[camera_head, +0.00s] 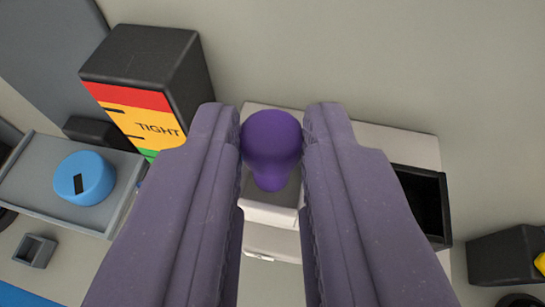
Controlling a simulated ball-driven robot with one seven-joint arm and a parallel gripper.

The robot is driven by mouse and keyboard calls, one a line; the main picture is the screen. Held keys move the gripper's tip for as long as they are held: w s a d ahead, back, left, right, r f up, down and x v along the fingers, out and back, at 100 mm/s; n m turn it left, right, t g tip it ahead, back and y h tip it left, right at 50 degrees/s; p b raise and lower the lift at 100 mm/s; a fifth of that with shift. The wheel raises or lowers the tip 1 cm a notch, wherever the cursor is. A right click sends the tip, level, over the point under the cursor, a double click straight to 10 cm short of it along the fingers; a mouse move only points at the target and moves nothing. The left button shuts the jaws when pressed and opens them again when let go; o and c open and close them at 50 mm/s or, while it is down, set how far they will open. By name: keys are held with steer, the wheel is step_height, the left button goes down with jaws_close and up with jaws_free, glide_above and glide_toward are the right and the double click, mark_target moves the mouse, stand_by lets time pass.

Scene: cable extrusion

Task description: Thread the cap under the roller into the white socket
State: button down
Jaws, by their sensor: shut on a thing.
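My gripper (272,122) has two long purple-grey fingers reaching up the middle of the head camera view. It is shut on a dark purple cap (271,138), rounded at the top and narrowing to a small stem below. The cap sits between the fingertips, over a white and grey block (270,214) that is partly hidden behind it and the fingers. I cannot tell whether the cap touches this block, or whether the block is the white socket. I cannot make out the roller.
A black box (150,55) with a coloured "TIGHT" gauge stands at upper left. A grey tray (40,165) holds a blue knob (84,178). A black open container (425,205) is right of the fingers. A black block (500,258) with yellow stands far right. The upper right is clear.

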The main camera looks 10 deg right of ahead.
steer(key=shift+f, duration=0.35)
steer(key=shift+f+b, duration=0.25)
steer(key=shift+b, duration=0.1)
stand_by(0.3)
steer(key=c, duration=0.9)
jaws_free()
steer(key=p+v, duration=0.1)
steer(key=v, duration=0.6)
steer(key=shift+s+r, duration=0.2)
steer(key=shift+s, duration=0.15)
